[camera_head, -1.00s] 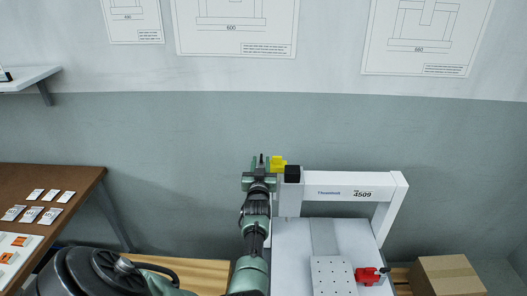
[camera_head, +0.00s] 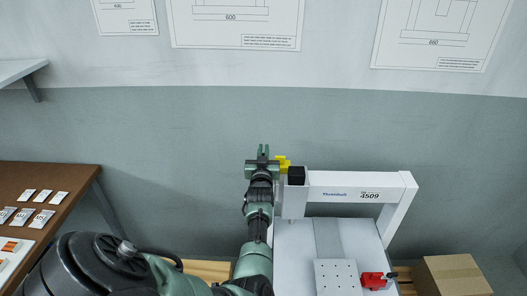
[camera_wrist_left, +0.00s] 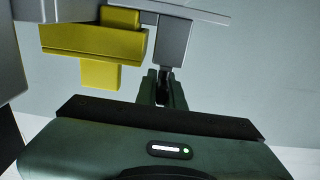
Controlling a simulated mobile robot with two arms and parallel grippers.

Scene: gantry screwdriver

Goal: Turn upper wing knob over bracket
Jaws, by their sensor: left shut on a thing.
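My left gripper (camera_head: 263,152) is at the left end of the white gantry (camera_head: 340,186), beside a yellow block-shaped part (camera_head: 283,164). In the left wrist view the gripper (camera_wrist_left: 161,88) is shut on a small dark piece (camera_wrist_left: 162,78), which I take to be the wing knob. That piece hangs below a grey block (camera_wrist_left: 174,42); the fingers cover most of it, so its wing angle cannot be told. The yellow part (camera_wrist_left: 95,43) is just left of the fingers and apart from them. My right gripper is not in view.
A black block (camera_head: 297,176) sits at the gantry's left corner. A red clamp (camera_head: 374,280) and a perforated plate (camera_head: 335,277) are on the bed below. A cardboard box (camera_head: 452,275) stands right. A brown table (camera_head: 70,180) with labelled cards is left.

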